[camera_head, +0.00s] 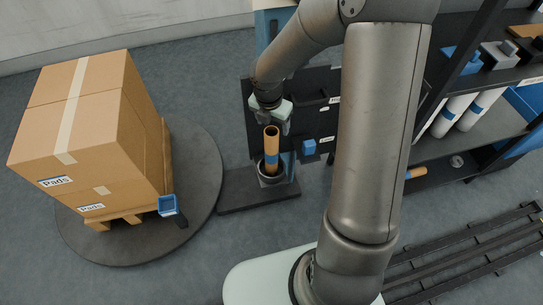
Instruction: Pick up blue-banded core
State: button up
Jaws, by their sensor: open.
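The blue-banded core (271,144) is a brown cardboard tube with a blue band low on its side. It stands nearly upright in a dark round cup-like holder (271,178) on a dark base plate. My gripper (271,123) points down directly above the core. Its jaws are open, with the fingers near the tube's top end. I cannot tell whether a finger touches the tube.
Stacked cartons (95,130) stand on a pallet on a round turntable (195,190) at left. A dark panel (310,110) stands behind the core. A shelf rack (480,130) with white rolls is at right. Dark rails (470,255) lie on the floor.

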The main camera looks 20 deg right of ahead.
aim_at(271, 132)
notch_tip(271, 132, down, 3)
jog(key=shift+w+d, duration=0.1)
jog(key=shift+w, duration=0.05)
jog(key=shift+w+f+b, duration=0.25)
jog(key=shift+f+b, duration=0.2)
jog(key=shift+f, duration=0.85)
jog(key=shift+w+f+b, duration=0.2)
jog(key=shift+f+b, duration=0.2)
jog(key=shift+f, duration=0.9)
jog(key=c, duration=1.4)
